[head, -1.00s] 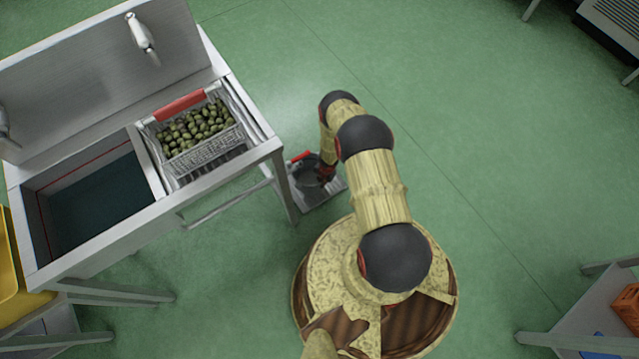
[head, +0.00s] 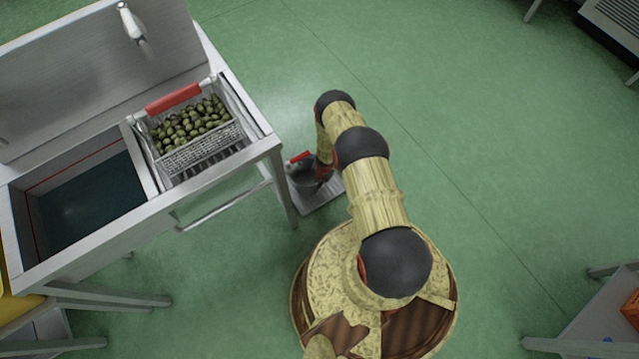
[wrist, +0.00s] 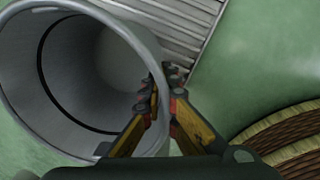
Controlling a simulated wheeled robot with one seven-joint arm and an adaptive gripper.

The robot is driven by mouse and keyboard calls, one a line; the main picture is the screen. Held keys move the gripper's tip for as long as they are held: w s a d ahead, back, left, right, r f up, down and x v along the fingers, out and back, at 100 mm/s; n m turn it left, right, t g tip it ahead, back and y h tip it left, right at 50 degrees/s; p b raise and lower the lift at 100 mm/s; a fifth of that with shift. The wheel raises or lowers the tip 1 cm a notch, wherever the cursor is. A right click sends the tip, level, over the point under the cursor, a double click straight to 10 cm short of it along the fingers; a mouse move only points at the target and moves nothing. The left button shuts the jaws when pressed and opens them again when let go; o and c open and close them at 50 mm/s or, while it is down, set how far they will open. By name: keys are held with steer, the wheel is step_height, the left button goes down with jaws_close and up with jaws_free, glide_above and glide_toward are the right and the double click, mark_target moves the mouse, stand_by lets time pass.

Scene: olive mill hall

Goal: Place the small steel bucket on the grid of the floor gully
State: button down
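The small steel bucket (head: 302,176) is grey, with a red grip on its handle. It is at the floor gully's grid (head: 318,197), near the right-hand leg of the sink. The wrist view shows the bucket (wrist: 30,95) large at the left, its open mouth facing the camera. The slatted grid (wrist: 180,22) shows behind it at the top. My gripper (wrist: 163,88) has one finger inside and one outside the bucket wall, shut on the rim. In the head view my gripper (head: 323,172) is partly hidden by my arm. I cannot tell whether the bucket touches the grid.
A steel sink (head: 165,215) stands at the left, its leg close to the gully. A wire basket of olives (head: 200,146) with a red handle sits on its drainer. A table (head: 590,318) stands at the lower right. Green floor is clear on the right.

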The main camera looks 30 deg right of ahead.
steer(key=c, duration=2.5)
jaws_free()
steer(key=shift+f, duration=0.15)
steer(key=shift+c, duration=0.2)
steer(key=o, duration=0.4)
steer(key=shift+o, duration=0.5)
